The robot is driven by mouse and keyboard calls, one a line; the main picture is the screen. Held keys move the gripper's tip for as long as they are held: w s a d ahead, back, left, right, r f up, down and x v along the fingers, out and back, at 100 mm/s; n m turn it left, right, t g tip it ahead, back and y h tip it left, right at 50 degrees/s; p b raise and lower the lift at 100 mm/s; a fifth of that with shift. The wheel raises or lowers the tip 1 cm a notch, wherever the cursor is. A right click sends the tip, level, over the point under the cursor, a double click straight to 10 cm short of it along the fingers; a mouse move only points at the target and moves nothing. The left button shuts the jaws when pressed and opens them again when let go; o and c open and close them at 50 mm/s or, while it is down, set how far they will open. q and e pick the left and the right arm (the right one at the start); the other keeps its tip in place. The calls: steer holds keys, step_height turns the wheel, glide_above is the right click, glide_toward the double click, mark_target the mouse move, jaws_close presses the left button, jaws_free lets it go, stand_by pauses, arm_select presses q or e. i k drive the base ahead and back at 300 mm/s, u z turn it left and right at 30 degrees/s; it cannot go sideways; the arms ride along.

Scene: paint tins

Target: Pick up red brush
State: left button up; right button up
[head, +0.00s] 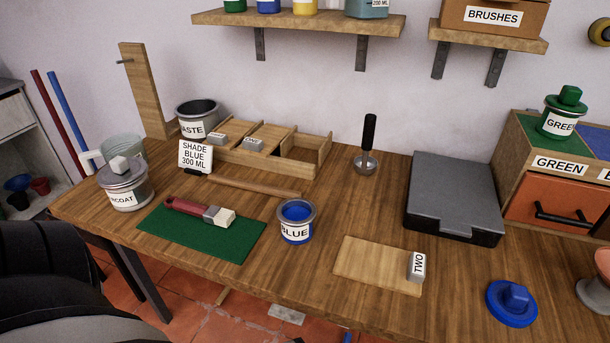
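The red brush (186,207) lies flat on the green mat (185,245) at the left front of the wooden table. Its dark red handle points to the left, and its grey ferrule and pale bristles (226,217) point to the right. Nothing covers it. Neither of my grippers shows in the head view. A dark, rounded part at the lower left edge may be mine.
An open blue paint tin (295,222) stands just right of the mat. A lidded grey tin (125,186) stands to its left. A wooden board (365,262) lies to the right.

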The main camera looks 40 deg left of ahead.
mark_target(212, 215)
steer(key=z, duration=0.4)
steer(key=k, duration=0.9)
steer(key=u, duration=1.2)
steer(key=i, duration=0.45)
